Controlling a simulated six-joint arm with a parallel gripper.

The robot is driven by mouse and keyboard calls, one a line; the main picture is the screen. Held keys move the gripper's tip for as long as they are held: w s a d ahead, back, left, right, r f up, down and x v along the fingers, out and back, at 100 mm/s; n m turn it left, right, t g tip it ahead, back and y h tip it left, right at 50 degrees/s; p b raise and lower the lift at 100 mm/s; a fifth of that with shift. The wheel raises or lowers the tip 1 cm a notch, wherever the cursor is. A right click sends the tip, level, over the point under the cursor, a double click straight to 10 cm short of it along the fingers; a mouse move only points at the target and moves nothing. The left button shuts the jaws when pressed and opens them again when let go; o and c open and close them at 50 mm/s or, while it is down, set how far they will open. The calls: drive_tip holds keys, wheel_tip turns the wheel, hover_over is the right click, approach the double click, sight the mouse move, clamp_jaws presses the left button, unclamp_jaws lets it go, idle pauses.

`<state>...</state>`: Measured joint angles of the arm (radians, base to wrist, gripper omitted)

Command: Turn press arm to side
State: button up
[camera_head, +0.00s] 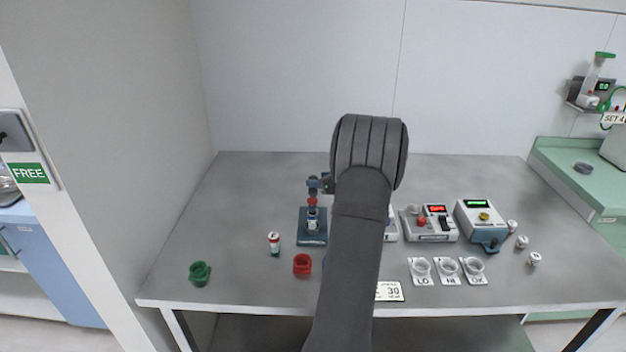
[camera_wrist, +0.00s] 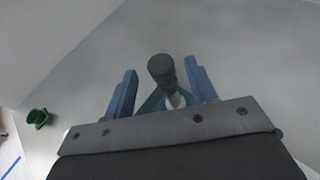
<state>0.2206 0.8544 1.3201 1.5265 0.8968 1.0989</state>
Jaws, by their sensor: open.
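The press (camera_head: 312,232) stands on the left half of the table in the head view, with a dark blue-grey base and a red part on its post. A small vial-like thing appears at its middle. My gripper (camera_wrist: 161,67) shows in the wrist view as two blue fingers, open. A dark round knob on a stem (camera_wrist: 161,68), apparently the press arm's handle, lies between the fingers with gaps on both sides. In the head view my own arm hides most of the gripper and the right side of the press top.
A red cup (camera_head: 302,265), a small vial (camera_head: 273,243) and a green cup (camera_head: 199,273) stand left and in front. Two devices (camera_head: 430,224) (camera_head: 483,222) and labelled cups (camera_head: 447,268) stand right. The table's back left is clear.

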sight(313, 178)
drive_tip(key=shift+x, duration=1.9)
clamp_jaws()
